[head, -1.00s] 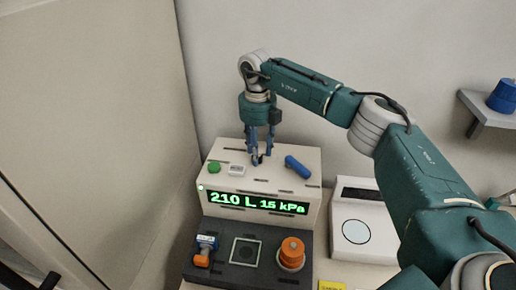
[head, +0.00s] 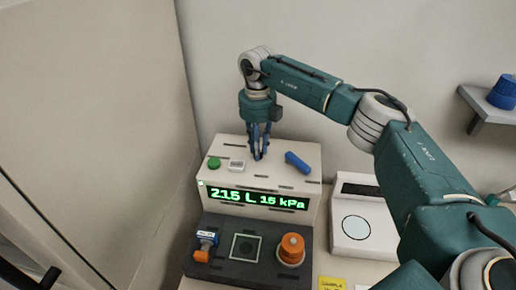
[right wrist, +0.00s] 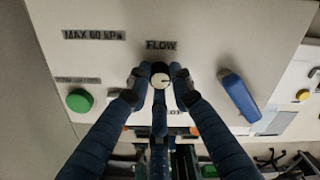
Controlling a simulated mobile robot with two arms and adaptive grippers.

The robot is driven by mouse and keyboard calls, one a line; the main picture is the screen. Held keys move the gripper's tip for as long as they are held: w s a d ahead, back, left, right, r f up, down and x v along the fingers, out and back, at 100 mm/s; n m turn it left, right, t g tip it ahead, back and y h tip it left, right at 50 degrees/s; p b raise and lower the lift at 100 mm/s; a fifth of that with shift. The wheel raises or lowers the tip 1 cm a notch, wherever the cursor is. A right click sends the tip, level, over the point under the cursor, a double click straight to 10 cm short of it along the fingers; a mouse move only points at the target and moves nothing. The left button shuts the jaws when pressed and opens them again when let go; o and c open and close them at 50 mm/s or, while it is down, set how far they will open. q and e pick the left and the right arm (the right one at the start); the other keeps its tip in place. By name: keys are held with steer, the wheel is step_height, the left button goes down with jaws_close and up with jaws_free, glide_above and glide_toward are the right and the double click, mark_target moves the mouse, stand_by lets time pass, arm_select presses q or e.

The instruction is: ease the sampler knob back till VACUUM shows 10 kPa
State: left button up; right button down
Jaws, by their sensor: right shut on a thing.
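The sampler (head: 226,152) is a pale box with a green-lit display (head: 256,199) on its front that reads 215 L and 15 kPa. My right gripper (head: 258,155) points down at the box top. In the right wrist view my right gripper (right wrist: 160,88) is shut on a small round knob (right wrist: 161,80) with a pale face and a dark pointer mark, just below the word FLOW. In the head view the fingers hide most of this knob. My left gripper is not in view.
A green button (head: 214,163) and a blue handle (head: 297,162) flank the gripper on the box top. A dark base with an orange knob (head: 291,248) and a blue-and-orange part (head: 205,245) stands in front. A white scale (head: 357,203) stands at right.

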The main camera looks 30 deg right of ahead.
steer(key=n+b, duration=0.1)
steer(key=n, duration=0.3)
steer(key=shift+w+r, duration=0.1)
steer(key=n, duration=0.5)
steer(key=shift+r+b, duration=0.15)
steer(key=shift+b, duration=0.2)
steer(key=shift+w, duration=0.1)
steer(key=c, duration=1.5)
jaws_free()
steer(key=shift+c, duration=0.2)
step_height(320, 180, up, 12)
steer(key=shift+a, duration=0.1)
